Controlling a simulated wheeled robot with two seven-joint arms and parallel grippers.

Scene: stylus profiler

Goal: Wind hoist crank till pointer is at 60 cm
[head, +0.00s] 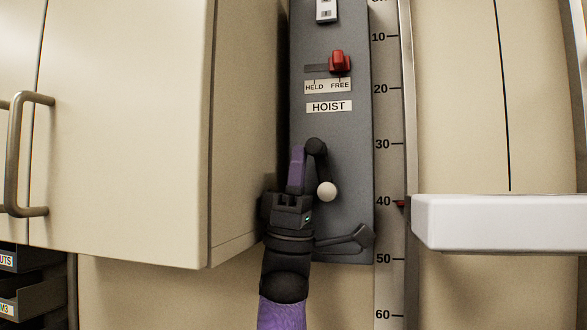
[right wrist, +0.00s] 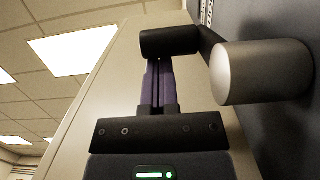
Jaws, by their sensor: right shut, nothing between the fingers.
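The hoist panel (head: 340,120) is dark grey. The red pointer (head: 401,203) is at about 40 on the scale (head: 386,230). My left gripper is not in view.
A red lever (head: 340,62) sits at FREE above the HOIST label (head: 329,106). A cream cabinet (head: 125,130) stands close on the left. A white platform (head: 500,222) is to the right. A dark grey bar-like part (head: 345,240) shows low on the panel.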

